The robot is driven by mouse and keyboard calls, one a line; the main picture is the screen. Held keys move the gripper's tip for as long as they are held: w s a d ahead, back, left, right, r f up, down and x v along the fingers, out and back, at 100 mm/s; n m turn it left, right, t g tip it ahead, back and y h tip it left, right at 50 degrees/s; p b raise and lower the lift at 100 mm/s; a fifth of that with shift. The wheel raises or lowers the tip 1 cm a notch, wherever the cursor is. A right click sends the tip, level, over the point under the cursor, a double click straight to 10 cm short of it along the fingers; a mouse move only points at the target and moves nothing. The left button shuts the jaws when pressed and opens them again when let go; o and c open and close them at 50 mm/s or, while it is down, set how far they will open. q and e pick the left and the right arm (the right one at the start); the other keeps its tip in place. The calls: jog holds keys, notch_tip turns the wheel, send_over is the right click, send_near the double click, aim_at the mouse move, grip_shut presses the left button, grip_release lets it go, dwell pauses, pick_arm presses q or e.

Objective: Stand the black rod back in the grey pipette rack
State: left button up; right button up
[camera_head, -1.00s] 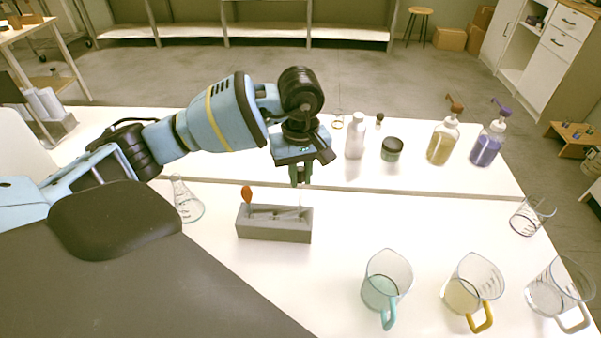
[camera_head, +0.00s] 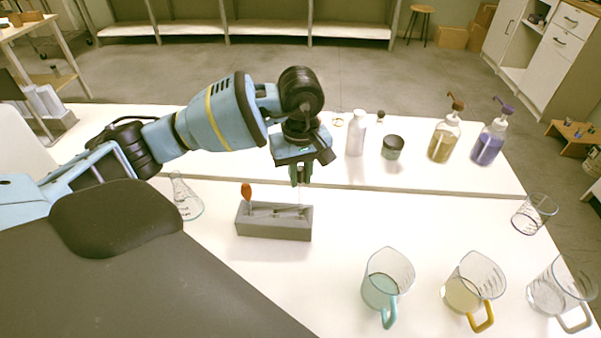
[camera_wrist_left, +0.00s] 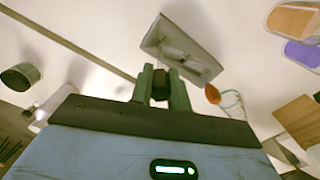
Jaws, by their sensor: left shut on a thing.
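The grey pipette rack (camera_head: 273,231) stands on the near white table. It also shows tilted in the wrist view (camera_wrist_left: 205,65). A pipette with an orange bulb (camera_head: 246,190) stands at its left end. My left gripper (camera_head: 300,180) points down above the right end of the rack. It is shut on the black rod, whose dark top (camera_wrist_left: 160,84) shows between the fingers in the wrist view. In the head view the rod is mostly hidden by the fingers. I cannot tell whether its lower end touches the rack. My right gripper is not in view.
A conical flask (camera_head: 186,203) stands left of the rack. Beakers with a teal handle (camera_head: 382,285) and a yellow handle (camera_head: 470,290) stand at the front right, beside clear glassware (camera_head: 556,293). Bottles and a dark jar (camera_head: 392,149) stand behind.

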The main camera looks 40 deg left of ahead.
pick_arm(q)
jog(key=shift+f, duration=0.15)
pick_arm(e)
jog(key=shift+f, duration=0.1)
pick_arm(q)
jog(key=shift+f, duration=0.35)
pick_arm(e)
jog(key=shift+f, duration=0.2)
pick_arm(q)
jog(key=shift+f+b, duration=0.35)
jog(key=shift+b, duration=0.05)
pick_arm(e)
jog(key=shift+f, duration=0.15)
pick_arm(q)
jog(key=shift+f, duration=0.4)
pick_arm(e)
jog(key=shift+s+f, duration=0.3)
pick_arm(q)
jog(key=shift+f+b, duration=0.25)
jog(key=shift+b, duration=0.1)
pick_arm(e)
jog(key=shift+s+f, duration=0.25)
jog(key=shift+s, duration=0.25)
